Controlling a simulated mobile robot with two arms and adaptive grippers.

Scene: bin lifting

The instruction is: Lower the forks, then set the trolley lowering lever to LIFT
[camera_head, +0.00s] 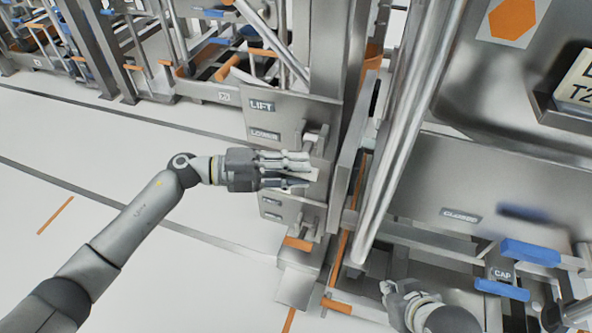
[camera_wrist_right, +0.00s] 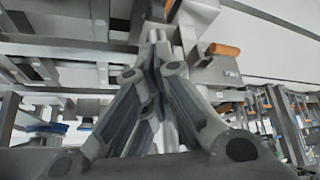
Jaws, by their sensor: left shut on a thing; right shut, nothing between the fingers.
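A grey panel with a LIFT plate (camera_head: 262,105) and a LOWER plate (camera_head: 264,134) stands at the middle of the head view. Metal lever parts (camera_head: 316,138) stick out at its right side. My left gripper (camera_head: 306,169) reaches in from the left, just below these plates. Its fingers are shut on a lever, which they mostly hide; I cannot tell its exact setting. A second pair of small plates (camera_head: 271,202) shows below the gripper. My right gripper (camera_head: 386,288) is low in the head view, shut and empty. Its fingers meet in the right wrist view (camera_wrist_right: 152,66). The forks cannot be made out.
A thick slanted metal tube (camera_head: 408,125) stands between my left gripper and the large grey machine body at right. Blue handles (camera_head: 530,252) and a CAP plate (camera_head: 502,274) are right of my right gripper. Open white floor (camera_head: 60,130) lies at left.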

